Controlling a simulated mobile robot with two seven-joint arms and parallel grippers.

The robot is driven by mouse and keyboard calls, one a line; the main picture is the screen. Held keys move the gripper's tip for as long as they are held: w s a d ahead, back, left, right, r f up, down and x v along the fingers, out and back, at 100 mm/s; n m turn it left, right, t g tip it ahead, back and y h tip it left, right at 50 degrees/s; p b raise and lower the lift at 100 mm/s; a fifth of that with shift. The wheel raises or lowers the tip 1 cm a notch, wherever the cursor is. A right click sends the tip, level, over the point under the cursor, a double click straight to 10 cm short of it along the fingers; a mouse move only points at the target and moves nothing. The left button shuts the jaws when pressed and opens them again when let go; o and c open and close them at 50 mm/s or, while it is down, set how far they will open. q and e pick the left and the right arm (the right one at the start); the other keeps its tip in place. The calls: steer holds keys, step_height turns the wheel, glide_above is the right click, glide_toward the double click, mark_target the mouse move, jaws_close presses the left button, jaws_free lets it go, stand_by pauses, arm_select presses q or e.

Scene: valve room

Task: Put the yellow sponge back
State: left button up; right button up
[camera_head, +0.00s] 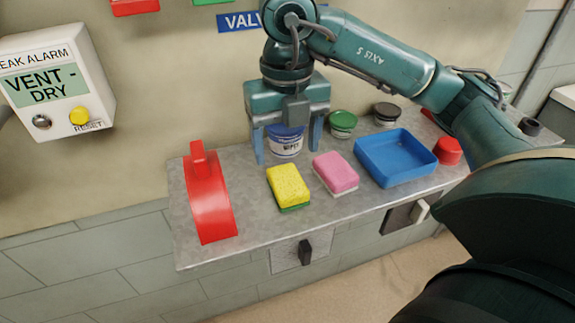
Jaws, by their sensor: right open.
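The yellow sponge (288,184), with a green underside, lies flat on the grey shelf (250,230) near its middle. My right gripper (288,154) is open, pointing down behind the sponge. Its two fingers show on either side of a white jar with a blue lid (286,146). The jar is partly hidden by the gripper, and I cannot tell whether the fingers touch it. The gripper is apart from the sponge. My left gripper is not in view.
A pink sponge (336,172) lies right of the yellow one, then a blue tray (372,180). A red holder-like piece (209,205) stands at the left. Green-lidded (343,122) and dark-lidded (387,112) jars stand behind. An alarm box (55,80) hangs on the wall.

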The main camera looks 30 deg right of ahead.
steer(key=shift+r+p, duration=0.35)
steer(key=shift+r, duration=1.7)
steer(key=shift+f, duration=0.1)
